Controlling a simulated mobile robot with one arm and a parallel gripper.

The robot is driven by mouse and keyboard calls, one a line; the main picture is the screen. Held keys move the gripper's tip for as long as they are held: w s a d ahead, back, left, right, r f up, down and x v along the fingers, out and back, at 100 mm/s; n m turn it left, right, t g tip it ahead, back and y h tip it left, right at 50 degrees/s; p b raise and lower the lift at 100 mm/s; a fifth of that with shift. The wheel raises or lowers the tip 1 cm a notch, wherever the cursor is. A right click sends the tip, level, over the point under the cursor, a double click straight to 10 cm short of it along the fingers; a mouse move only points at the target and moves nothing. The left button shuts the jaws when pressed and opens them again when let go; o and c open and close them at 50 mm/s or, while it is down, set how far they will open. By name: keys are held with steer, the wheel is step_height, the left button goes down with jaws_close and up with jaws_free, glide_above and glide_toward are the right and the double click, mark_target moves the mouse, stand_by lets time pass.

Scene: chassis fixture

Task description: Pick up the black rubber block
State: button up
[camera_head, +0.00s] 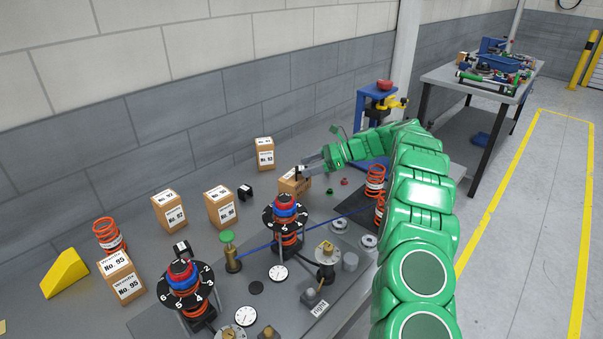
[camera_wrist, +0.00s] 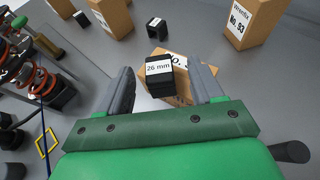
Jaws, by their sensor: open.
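A black block with a white "26 mm" label (camera_wrist: 160,76) lies on top of a cardboard box in the wrist view; whether it is rubber cannot be told. In the head view it shows small and dark (camera_head: 300,173), beside the fingertips. My gripper (camera_wrist: 164,74) is open, with one finger on each side of the block and visible gaps between. In the head view my gripper (camera_head: 307,165) hangs over the back of the bench. The cardboard box under the block (camera_wrist: 184,93) is partly hidden by the block and fingers; it also shows in the head view (camera_head: 292,186).
Another black piece (camera_head: 245,191) stands to the left, also in the wrist view (camera_wrist: 156,27). An upright No. 53 box (camera_wrist: 238,22) stands near the right finger. Several boxes, orange springs (camera_head: 375,182) and numbered dial fixtures (camera_head: 285,214) surround the area.

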steer(key=shift+f+x, duration=0.2)
steer(key=shift+x, duration=2.45)
steer(key=shift+s+d, duration=0.1)
steer(key=shift+c, duration=0.3)
steer(key=c, duration=1.1)
steer(key=shift+r, duration=0.15)
